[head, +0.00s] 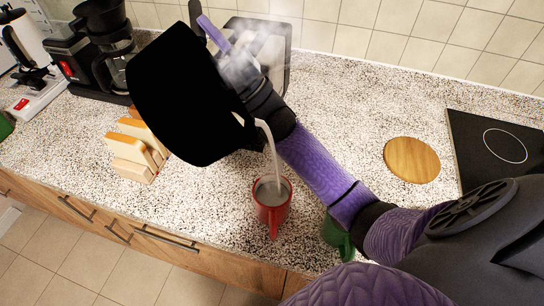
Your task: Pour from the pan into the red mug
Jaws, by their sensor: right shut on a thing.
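The black pan (180,95) is held in the air, steeply tilted with its rim toward the right. A thin whitish stream (270,150) runs from its lip down into the red mug (272,208). The red mug stands upright on the counter near the front edge, its handle toward me, with greyish liquid inside. My right gripper (241,78) is shut on the pan, above and behind the stream; its fingertips are partly hidden by the pan and steam. My left gripper is not in view.
A green mug (336,236) stands right of the red mug, partly behind my right arm. A coffee maker (100,60) and toaster (270,40) are behind. A round wooden board (411,160) lies beside the black cooktop (490,140).

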